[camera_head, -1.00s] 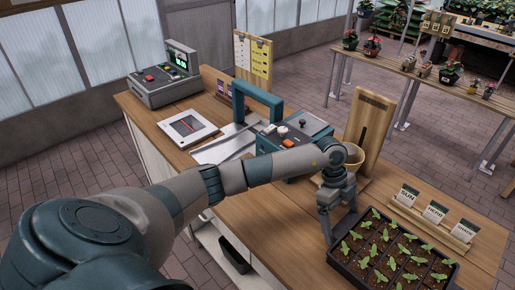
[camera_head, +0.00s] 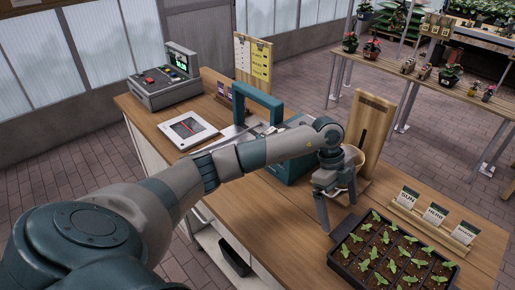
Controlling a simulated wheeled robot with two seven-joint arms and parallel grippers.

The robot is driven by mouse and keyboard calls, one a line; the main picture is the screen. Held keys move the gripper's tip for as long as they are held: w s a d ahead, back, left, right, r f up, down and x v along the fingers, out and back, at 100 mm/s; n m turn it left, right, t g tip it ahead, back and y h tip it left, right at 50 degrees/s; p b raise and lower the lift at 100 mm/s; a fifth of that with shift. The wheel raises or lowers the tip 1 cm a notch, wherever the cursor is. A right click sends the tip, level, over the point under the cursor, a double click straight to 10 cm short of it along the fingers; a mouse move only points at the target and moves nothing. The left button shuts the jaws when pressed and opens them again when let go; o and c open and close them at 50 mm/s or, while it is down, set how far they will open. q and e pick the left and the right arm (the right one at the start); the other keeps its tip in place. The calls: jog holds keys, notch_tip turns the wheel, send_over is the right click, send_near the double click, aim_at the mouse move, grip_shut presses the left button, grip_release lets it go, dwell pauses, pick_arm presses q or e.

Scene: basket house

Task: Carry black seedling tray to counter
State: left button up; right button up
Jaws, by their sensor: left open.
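The black seedling tray (camera_head: 338,262) rests on the wooden counter (camera_head: 262,210) at its near right part. It holds soil cells with small green seedlings. My left gripper (camera_head: 338,218) points down with its fingers apart, just above the counter beyond the tray's far left corner. It is open and empty, and apart from the tray. The near edge of the tray is close to the bottom of the picture. My right gripper does not show.
A wooden stand (camera_head: 372,125) and a tan pot (camera_head: 355,158) are behind my gripper. A teal-framed machine (camera_head: 262,100), a white tablet (camera_head: 188,129) and a cash register (camera_head: 165,85) stand farther back.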

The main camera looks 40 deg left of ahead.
pick_arm(q)
jog(key=v, duration=0.5)
jog(key=shift+a+r, duration=0.1)
jog(key=shift+r, duration=0.25)
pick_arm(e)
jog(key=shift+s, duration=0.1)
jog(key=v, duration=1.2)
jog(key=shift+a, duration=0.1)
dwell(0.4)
